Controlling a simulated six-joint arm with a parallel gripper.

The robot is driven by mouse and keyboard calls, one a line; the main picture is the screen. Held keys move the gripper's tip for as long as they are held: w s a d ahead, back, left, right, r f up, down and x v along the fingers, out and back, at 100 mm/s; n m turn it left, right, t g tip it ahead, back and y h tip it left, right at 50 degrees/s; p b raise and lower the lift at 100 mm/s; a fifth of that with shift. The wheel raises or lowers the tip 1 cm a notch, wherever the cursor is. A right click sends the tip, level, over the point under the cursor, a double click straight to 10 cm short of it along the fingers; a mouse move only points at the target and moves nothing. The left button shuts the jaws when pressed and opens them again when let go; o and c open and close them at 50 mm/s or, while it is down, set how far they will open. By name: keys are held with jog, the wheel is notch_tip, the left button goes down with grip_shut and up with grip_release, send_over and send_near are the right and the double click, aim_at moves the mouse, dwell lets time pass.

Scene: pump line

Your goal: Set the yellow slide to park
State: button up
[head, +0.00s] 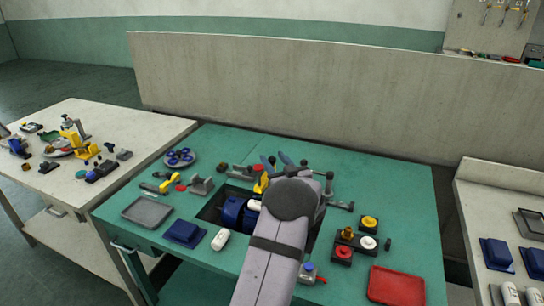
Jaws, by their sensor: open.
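My arm reaches from the bottom edge over the green bench, and its wrist covers the middle of the work area. My gripper (322,188) is largely hidden by the wrist; it is open, with nothing visible held. A small yellow part (261,184) shows just left of the wrist, by a red piece; it may be the yellow slide, but its form and position are partly hidden. Another yellow piece (168,183) lies at the left of the bench by a grey block. I cannot read any park mark.
A dark recess with a blue pump body (233,211) lies left of my arm. A button box (345,242) and red tray (397,286) stand to the right. The bench's far right is clear.

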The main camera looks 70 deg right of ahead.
jog(key=shift+x, duration=0.95)
jog(key=shift+c, duration=0.5)
grip_shut()
jog(key=s, duration=1.2)
jog(key=shift+s+p, duration=0.35)
jog(key=shift+p, duration=0.05)
jog(key=shift+o, duration=0.5)
grip_release()
notch_tip(320, 180, up, 10)
jog(key=shift+b, duration=0.35)
